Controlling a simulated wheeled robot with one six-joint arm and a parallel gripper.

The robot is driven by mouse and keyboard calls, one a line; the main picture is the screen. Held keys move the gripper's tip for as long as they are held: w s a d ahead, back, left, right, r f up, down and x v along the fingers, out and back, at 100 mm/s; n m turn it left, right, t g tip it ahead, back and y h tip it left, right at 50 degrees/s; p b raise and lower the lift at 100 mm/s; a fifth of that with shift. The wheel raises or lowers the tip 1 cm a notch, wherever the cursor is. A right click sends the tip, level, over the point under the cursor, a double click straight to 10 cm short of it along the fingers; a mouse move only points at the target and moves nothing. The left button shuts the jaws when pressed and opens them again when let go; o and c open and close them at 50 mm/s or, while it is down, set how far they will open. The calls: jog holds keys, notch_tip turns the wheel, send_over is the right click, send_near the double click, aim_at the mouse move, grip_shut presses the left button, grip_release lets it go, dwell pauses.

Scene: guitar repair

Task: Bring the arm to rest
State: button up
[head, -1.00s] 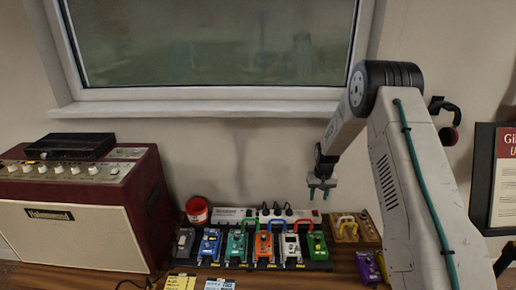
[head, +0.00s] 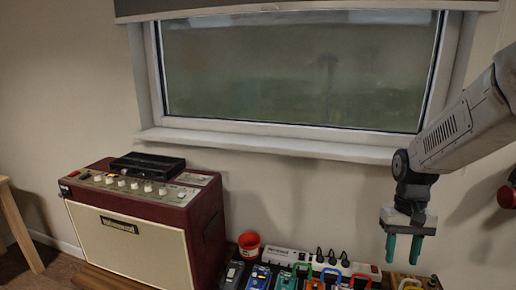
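My gripper (head: 403,248) is at the right of the head view, pointing down, with two teal fingers. The fingers are apart and nothing shows between them. It hangs in front of the wall, above the right end of the pedal row. My arm comes in from the right edge and slopes down to the gripper.
A red and cream amplifier (head: 130,235) stands at the left with a black box (head: 147,162) on top. A red cup (head: 249,245), a white power strip (head: 318,261) and several pedals, such as a blue one (head: 259,277), line the bottom. A window (head: 290,75) is behind.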

jog(key=s+a+r+t, duration=0.1)
jog(key=s+a+r, duration=0.1)
jog(key=s+r, duration=0.2)
jog(key=s+a+r+n+t, duration=0.1)
jog(key=s+r, duration=0.3)
jog(key=s, duration=0.5)
jog(key=s+a+r+n+t, duration=0.1)
jog(key=s+a+r+t, duration=0.1)
jog(key=s+a+r, duration=0.2)
jog(key=s, duration=0.3)
jog(key=shift+s, duration=0.3)
